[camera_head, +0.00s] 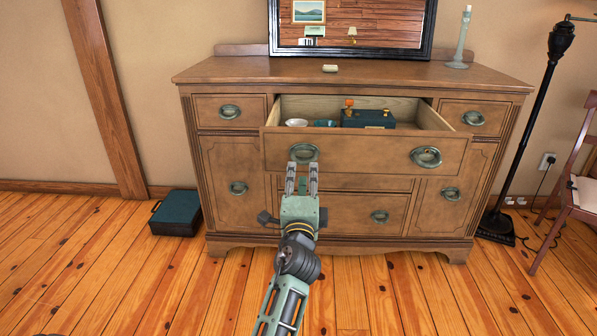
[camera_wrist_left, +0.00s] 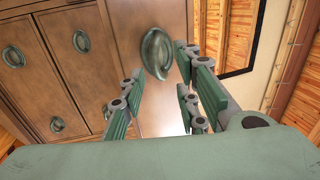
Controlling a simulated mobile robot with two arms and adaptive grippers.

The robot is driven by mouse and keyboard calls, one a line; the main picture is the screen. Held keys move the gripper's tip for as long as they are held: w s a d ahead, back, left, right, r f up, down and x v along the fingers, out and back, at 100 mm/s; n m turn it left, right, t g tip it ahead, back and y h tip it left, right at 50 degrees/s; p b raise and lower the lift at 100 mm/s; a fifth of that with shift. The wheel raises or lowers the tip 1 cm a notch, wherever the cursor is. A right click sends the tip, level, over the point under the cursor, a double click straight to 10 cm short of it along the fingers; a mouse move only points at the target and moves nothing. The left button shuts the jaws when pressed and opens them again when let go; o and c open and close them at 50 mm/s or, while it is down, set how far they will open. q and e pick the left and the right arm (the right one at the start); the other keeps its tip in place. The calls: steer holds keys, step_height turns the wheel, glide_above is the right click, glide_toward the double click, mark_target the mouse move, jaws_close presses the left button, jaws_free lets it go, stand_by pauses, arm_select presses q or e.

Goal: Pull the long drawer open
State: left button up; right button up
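The long drawer (camera_head: 365,156) at the top middle of the wooden dresser stands pulled out, its inside showing. Its front has two oval greenish metal pulls, a left one (camera_head: 304,153) and a right one (camera_head: 426,157). My left gripper (camera_head: 302,166) is just in front of the left pull, fingertips at its lower edge. In the left wrist view, the fingers (camera_wrist_left: 158,76) are spread apart and the pull (camera_wrist_left: 156,53) shows beyond and between their tips. They do not look closed on it; whether they touch it I cannot tell. My right gripper is not in view.
A dark green case (camera_head: 175,212) lies on the floor left of the dresser (camera_head: 225,72). A black floor lamp (camera_head: 527,130) and a chair (camera_head: 578,190) stand at the right.

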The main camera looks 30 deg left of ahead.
mark_target(304, 162)
arm_select(q)
steer(key=x, duration=0.6)
steer(key=shift+f, duration=0.25)
steer(key=shift+b+x, duration=0.3)
steer(key=shift+x, duration=0.45)
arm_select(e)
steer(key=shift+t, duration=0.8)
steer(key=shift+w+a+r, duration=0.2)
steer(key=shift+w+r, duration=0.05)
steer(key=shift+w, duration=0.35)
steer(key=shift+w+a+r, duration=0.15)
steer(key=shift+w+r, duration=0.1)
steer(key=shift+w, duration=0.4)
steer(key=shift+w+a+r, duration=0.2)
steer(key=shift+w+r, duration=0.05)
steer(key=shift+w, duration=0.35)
arm_select(q)
steer(key=shift+c, duration=0.5)
steer(key=shift+s, duration=0.1)
steer(key=c, duration=0.6)
steer(key=shift+f, duration=0.15)
jaws_close()
